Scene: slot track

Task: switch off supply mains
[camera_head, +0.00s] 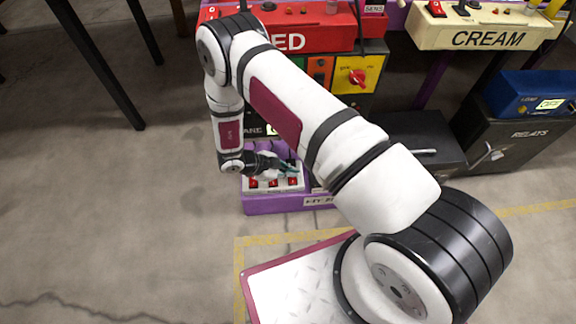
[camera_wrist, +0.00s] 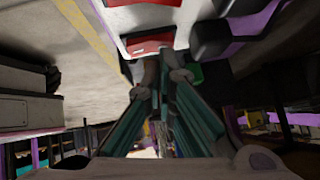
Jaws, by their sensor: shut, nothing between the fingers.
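A white strip with red rocker switches (camera_head: 273,183) sits on a low purple box (camera_head: 262,204) near the floor. No label that I can read names it as the supply mains. My gripper (camera_head: 293,171) is shut and empty at the strip, over its right part, and hides some of it. In the wrist view my gripper (camera_wrist: 160,66) has its fingertips together close to a red rocker (camera_wrist: 150,43) on a white face. I cannot tell whether they touch it. A yellow panel with a red rotary knob (camera_head: 358,77) stands behind, right of my gripper.
A red box (camera_head: 320,37) and a cream box marked CREAM (camera_head: 490,38) are above at the back. A blue box (camera_head: 525,92) sits on a dark RELAYS case (camera_head: 530,134) at right. The floor at left is clear beyond dark table legs (camera_head: 110,85).

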